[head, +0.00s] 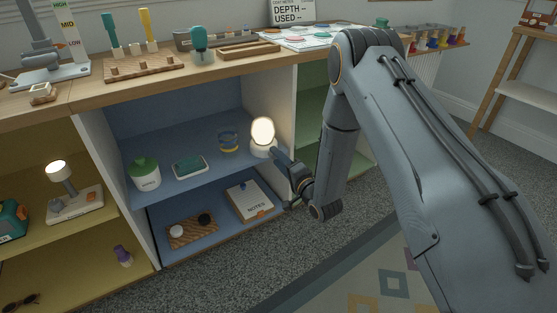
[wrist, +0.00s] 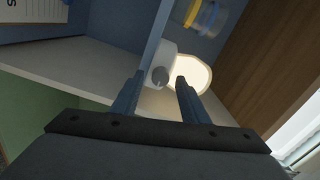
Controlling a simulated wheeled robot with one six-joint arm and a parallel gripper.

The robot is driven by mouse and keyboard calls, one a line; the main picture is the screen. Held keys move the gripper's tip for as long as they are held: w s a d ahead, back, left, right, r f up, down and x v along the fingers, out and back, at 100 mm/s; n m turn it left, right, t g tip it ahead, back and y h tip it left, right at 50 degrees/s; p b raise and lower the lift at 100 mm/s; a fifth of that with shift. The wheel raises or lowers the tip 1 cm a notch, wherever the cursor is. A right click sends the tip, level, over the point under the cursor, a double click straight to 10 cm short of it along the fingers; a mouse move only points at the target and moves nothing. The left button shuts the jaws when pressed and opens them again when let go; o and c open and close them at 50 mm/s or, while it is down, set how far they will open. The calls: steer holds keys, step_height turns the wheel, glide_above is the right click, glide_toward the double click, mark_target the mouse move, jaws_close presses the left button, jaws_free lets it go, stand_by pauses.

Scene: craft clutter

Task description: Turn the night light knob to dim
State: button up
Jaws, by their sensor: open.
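The night light (head: 262,131) glows with a cream dome on a white base, on the blue cubby's upper shelf near its right wall. In the wrist view the lit dome (wrist: 196,72) lies beside the base, and a grey round knob (wrist: 160,76) shows on the base. My gripper (wrist: 159,84) is open, its two fingers on either side of the knob in the picture. I cannot tell whether the fingertips reach around it or touch it. In the head view my gripper (head: 281,157) is just right of the night light's base, and the knob is not clearly visible.
A white divider (head: 277,108) stands close to the right. Another lit lamp (head: 75,197) is at left.

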steer(key=shift+s+d, duration=0.1)
steer(key=p+v, duration=0.2)
steer(key=v, duration=0.5)
steer(key=shift+s+d, duration=0.15)
steer(key=shift+s, duration=0.1)
